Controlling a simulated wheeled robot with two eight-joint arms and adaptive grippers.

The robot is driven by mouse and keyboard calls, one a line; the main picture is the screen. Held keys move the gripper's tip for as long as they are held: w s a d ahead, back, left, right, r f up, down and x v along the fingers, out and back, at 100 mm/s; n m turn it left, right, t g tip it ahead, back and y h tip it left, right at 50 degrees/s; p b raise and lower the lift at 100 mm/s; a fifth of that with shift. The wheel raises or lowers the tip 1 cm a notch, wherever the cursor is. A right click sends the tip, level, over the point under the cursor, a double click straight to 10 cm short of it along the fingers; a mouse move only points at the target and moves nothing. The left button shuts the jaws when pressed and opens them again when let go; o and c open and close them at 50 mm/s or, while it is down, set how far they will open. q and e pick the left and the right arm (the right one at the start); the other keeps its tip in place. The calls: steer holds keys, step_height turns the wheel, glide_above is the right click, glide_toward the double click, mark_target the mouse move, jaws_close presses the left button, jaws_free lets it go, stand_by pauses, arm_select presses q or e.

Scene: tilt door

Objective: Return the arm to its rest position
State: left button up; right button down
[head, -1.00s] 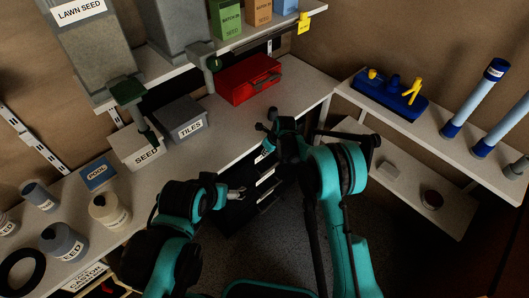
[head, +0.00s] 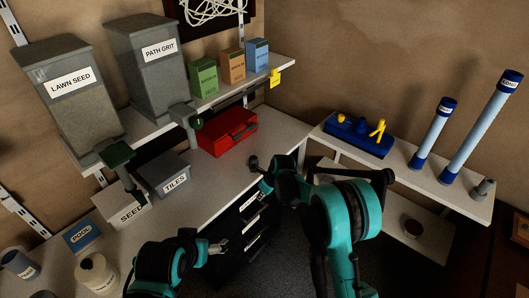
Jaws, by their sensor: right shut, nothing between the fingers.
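My right arm (head: 342,212) is teal and black and is folded in the right middle of the view. Its gripper (head: 262,189) is small, partly hidden by the arm's own links, and shut with nothing seen in it. It is in front of the bench edge, near the dark drawers (head: 250,232). My left gripper (head: 216,247) is lower and further left, in front of the bench. Its jaws are too small and dark to read, and no object shows in it.
A white bench (head: 282,141) holds a red case (head: 228,132), a TILES bin (head: 166,178) and a SEED bin (head: 121,212). LAWN SEED (head: 72,105) and PATH GRIT (head: 155,62) hoppers stand on the shelf above. A right shelf (head: 400,170) holds blue tubes.

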steer(key=s+d+r+n+t+h, duration=0.1)
steer(key=s+d+r+n, duration=0.55)
steer(key=r, duration=0.35)
steer(key=s+d+r+n+t, duration=0.1)
steer(key=s+d+r+n, duration=0.55)
steer(key=r, duration=0.25)
steer(key=s+d+n, duration=0.3)
steer(key=s+n, duration=0.1)
steer(key=s, duration=0.2)
steer(key=s+d+n+t+h, duration=0.1)
steer(key=s+d+n, duration=0.2)
steer(key=s, duration=0.3)
steer(key=s+d+r+n+t+h, duration=0.1)
steer(key=s+d+n, duration=0.2)
steer(key=s+n, duration=0.2)
steer(key=shift+s+d+n, duration=0.3)
steer(key=shift+s+d, duration=0.1)
steer(key=shift+s, duration=0.5)
